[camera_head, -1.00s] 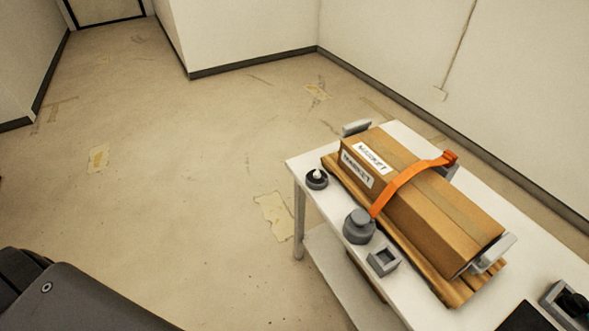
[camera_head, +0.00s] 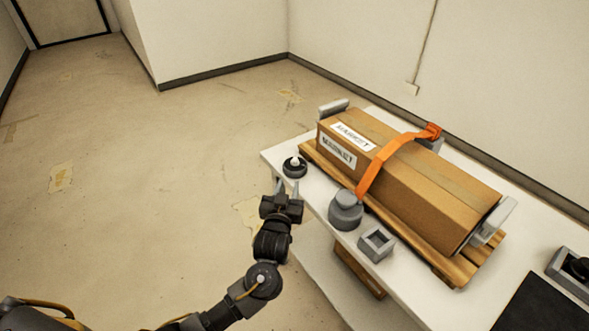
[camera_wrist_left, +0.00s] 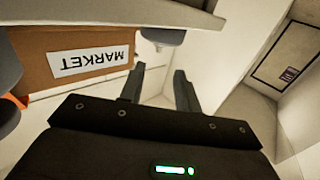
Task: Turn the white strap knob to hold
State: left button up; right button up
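The white strap knob (camera_head: 294,161) stands on a round dark base at the near left corner of the table. My left gripper (camera_head: 287,187) is just in front of the knob, at the table edge, with its two fingers apart and nothing between them. An orange strap (camera_head: 388,163) crosses the cardboard box (camera_head: 430,195) and runs down to a grey round housing (camera_head: 345,211). My right gripper is not in view.
The box lies on a wooden pallet (camera_head: 452,272) on the white table (camera_head: 402,290). A grey square holder (camera_head: 376,243) sits beside the housing. A dark pad (camera_head: 535,310) and another grey holder (camera_head: 562,270) are at the right. The floor left of the table is clear.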

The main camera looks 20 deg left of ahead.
aim_at(294, 162)
pick_arm(q)
jog(key=w, duration=0.7)
jog(key=w+a, duration=0.1)
jog(key=w, duration=0.2)
jog(key=shift+w+r, duration=0.25)
jog(key=shift+w, duration=0.15)
jog(key=c, duration=0.7)
jog(key=shift+o, duration=0.2)
